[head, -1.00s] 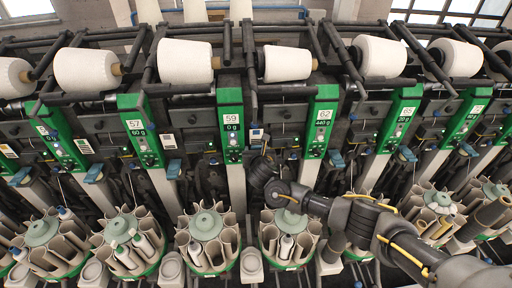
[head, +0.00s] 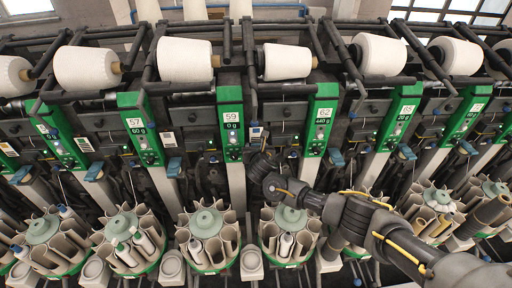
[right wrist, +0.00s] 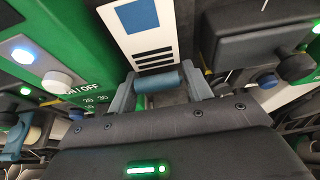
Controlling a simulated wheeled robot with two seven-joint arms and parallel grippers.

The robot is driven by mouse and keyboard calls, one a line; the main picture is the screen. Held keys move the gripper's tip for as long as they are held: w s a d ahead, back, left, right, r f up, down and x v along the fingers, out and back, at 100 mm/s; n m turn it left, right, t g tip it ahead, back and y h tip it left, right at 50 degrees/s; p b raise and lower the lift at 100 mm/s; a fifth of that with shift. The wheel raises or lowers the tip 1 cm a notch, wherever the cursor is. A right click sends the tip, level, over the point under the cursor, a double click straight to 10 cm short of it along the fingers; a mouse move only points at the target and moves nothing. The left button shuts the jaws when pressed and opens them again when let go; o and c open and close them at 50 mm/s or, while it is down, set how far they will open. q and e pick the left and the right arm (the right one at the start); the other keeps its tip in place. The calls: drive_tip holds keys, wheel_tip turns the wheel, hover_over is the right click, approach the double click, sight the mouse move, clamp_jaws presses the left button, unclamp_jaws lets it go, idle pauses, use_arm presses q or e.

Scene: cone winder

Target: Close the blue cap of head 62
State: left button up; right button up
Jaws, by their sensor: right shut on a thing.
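The green panel of head 62 (head: 322,118) stands right of centre in the head view. My right gripper (head: 258,150) is at the machine front between panels 59 and 62, just below a small white label. In the right wrist view a blue cap (right wrist: 158,82) lies between the two grey fingers of my right gripper (right wrist: 163,90), which are shut on it. The cap is directly below a white label with a blue square (right wrist: 137,16). In the head view my gripper and wrist hide this cap. My left gripper is not in view.
The green panel of head 59 (head: 231,120) is left of my gripper. A black box with a blue knob (right wrist: 266,80) is close on the right in the wrist view. Yarn cones (head: 287,62) line the top, and round bobbin magazines (head: 290,232) stand below my arm.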

drive_tip(key=shift+s+f+t+b, duration=0.65)
drive_tip(key=shift+t+b, duration=0.45)
drive_tip(key=shift+b, duration=0.3)
drive_tip(key=shift+s+f+t+b, duration=0.5)
drive_tip(key=shift+f+t+b, duration=0.15)
drive_tip(key=shift+t+b, duration=0.6)
drive_tip(key=shift+s+f+t+b, duration=0.35)
drive_tip(key=shift+t+b, duration=0.3)
drive_tip(key=shift+b, duration=0.55)
drive_tip(key=shift+t+b, duration=0.5)
drive_tip(key=shift+s, duration=0.1)
